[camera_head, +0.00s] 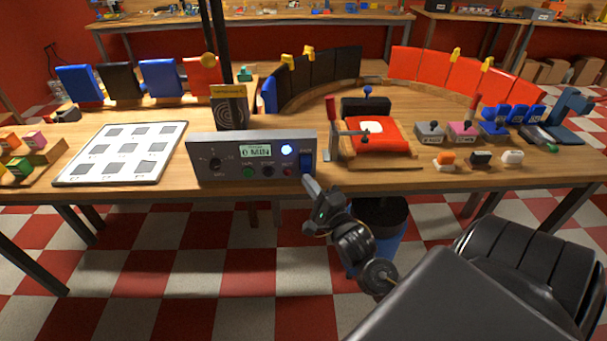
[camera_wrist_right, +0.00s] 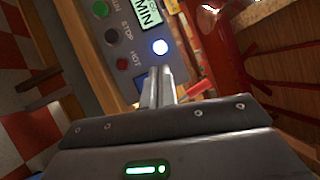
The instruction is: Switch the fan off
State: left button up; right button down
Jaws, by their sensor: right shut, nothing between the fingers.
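A grey control box (camera_head: 225,172) stands at the table's front edge. It has a knob (camera_head: 214,163), a lit display reading 0 MIN (camera_head: 255,150), a green button (camera_head: 249,171), a dark STOP button (camera_head: 268,171), a small red HOT lamp (camera_head: 287,172), a glowing blue-white light (camera_head: 287,149) and a blue switch (camera_head: 306,162) at its right end. My right gripper (camera_head: 308,182) is shut and empty, just below and in front of the switch. In the right wrist view its fingers (camera_wrist_right: 160,72) point at that end of the box and partly hide the switch. My left gripper is out of view.
Behind the box stands a dark panel (camera_head: 230,112) with circular rings. A red-and-white clamp fixture (camera_head: 374,140) with a red lever is close at the right. A white sheet with grey squares (camera_head: 124,152) lies at the left. Small switches stand farther right.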

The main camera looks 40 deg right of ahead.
aim_at(302, 166)
pick_arm(q)
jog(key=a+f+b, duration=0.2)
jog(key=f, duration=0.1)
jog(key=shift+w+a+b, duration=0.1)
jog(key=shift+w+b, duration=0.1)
jog(key=shift+b, duration=0.15)
pick_arm(e)
jog(key=w+d+f, duration=0.2)
jog(key=w+d, duration=0.1)
jog(key=w, duration=0.1)
jog(key=shift+w+d+f, duration=0.35)
jog(key=shift+f, duration=0.05)
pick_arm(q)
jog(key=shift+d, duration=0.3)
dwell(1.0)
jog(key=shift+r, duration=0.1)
pick_arm(e)
jog(key=shift+w+d+f, duration=0.15)
jog(key=shift+w+d, duration=0.05)
jog(key=shift+w, duration=0.05)
jog(key=shift+w+d+f, duration=0.2)
jog(key=shift+w+d, duration=0.05)
jog(key=shift+w, duration=0.1)
dwell(0.6)
dwell(0.4)
